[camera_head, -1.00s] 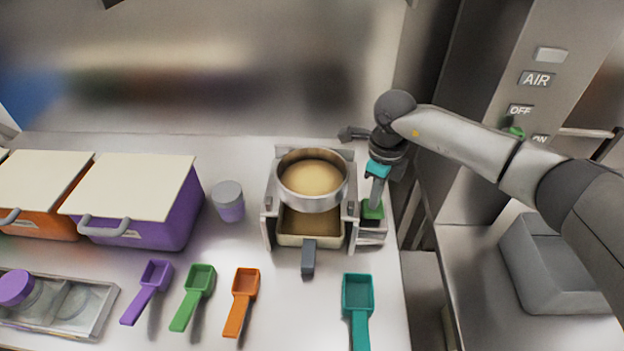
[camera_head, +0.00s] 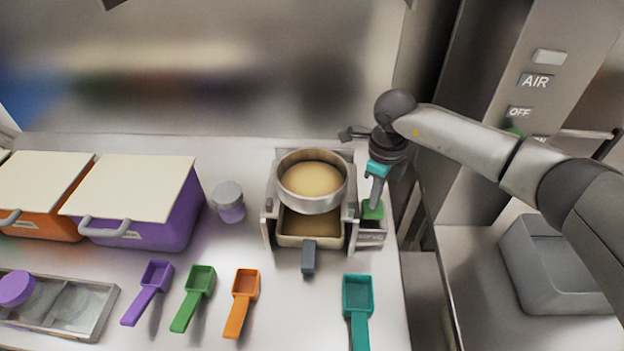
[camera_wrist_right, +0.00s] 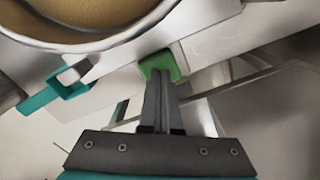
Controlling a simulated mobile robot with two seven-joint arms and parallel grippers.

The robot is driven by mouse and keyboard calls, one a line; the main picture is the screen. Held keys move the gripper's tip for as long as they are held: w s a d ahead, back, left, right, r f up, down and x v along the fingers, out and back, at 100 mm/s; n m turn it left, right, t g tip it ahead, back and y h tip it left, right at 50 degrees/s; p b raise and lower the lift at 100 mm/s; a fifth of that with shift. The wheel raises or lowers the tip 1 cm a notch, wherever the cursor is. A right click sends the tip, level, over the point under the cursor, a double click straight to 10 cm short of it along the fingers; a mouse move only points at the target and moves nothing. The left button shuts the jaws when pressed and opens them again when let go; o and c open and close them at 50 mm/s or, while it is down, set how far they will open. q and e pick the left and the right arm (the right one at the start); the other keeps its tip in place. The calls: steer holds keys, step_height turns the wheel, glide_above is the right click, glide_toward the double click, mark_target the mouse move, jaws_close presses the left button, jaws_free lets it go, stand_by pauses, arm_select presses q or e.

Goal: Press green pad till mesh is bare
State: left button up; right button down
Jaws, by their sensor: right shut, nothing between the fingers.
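The green pad (camera_head: 373,210) sits on the right side of the sieve stand (camera_head: 353,208). It also shows in the right wrist view (camera_wrist_right: 161,65). My right gripper (camera_head: 375,202) is shut and empty, pointing down with its fingertips at the pad; they look to be touching it. The round metal sieve (camera_head: 312,204) sits in the stand and holds tan powder (camera_head: 312,179) that covers its mesh. Below it is a tray (camera_head: 297,240) with a dark handle and brownish powder inside. My left gripper is not in view.
A lidded purple bin (camera_head: 178,217) and an orange bin (camera_head: 62,222) stand at the left, with a purple-and-grey jar (camera_head: 229,203) beside them. Purple, green, orange and teal scoops (camera_head: 357,296) lie along the front. A grey bin (camera_head: 560,265) is at the right.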

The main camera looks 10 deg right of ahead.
steer(key=shift+f+b, duration=0.5)
steer(key=shift+f, duration=0.25)
steer(key=shift+r+p, duration=0.65)
steer(key=shift+r, duration=0.15)
steer(key=shift+f, duration=0.2)
steer(key=shift+r, duration=0.2)
steer(key=shift+f, duration=0.15)
stand_by(1.0)
steer(key=shift+b, duration=0.3)
